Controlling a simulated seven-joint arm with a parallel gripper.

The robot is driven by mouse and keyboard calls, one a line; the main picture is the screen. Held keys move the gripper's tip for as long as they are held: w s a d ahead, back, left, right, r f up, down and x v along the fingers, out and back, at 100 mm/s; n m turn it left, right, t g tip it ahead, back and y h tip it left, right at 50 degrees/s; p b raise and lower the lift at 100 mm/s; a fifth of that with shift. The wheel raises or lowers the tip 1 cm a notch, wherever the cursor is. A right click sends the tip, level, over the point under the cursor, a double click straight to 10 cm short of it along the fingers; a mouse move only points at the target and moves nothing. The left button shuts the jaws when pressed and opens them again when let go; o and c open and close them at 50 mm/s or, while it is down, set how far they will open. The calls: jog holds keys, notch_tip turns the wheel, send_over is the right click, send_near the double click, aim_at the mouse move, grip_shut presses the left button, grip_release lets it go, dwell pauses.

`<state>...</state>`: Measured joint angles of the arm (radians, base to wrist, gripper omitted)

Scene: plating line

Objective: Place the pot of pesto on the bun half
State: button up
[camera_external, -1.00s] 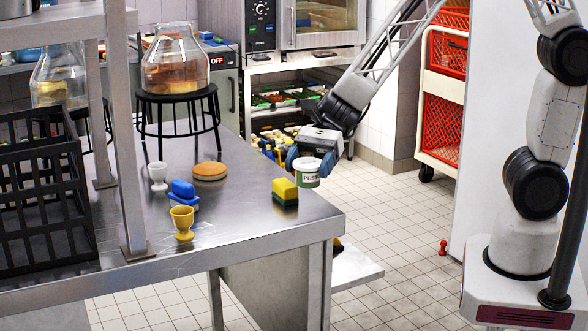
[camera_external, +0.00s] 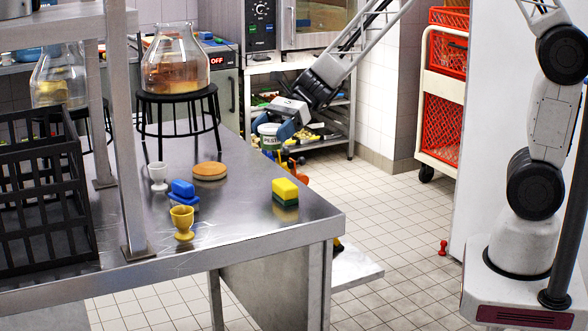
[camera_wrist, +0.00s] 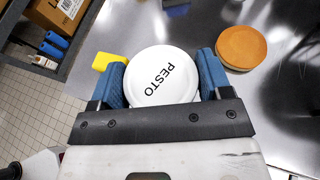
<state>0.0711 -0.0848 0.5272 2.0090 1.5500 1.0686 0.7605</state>
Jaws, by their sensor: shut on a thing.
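The pot of pesto (camera_external: 269,136) is white with a label and is held between the blue fingers of my gripper (camera_external: 275,129), in the air beyond the table's far right edge in the external view. In the wrist view its white lid (camera_wrist: 163,76) reads PESTO and sits between the two fingers (camera_wrist: 162,82). The bun half (camera_external: 210,171) lies on the steel table, to the left of and nearer than the pot in the external view. In the wrist view the bun half (camera_wrist: 242,47) is to the right of my right finger, apart from the pot.
A yellow and green sponge (camera_external: 285,191) lies near the table's right edge. A glass jar (camera_external: 175,60) on a black stand rises behind.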

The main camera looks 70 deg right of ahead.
jog(key=shift+w, duration=0.15)
send_over(209, 164)
jog(key=shift+a+f, duration=0.15)
jog(key=shift+f, duration=0.6)
dwell(0.3)
jog(key=shift+f, duration=1.75)
jog(key=shift+f, duration=0.1)
jog(key=o, duration=1)
jog(key=shift+c, duration=0.2)
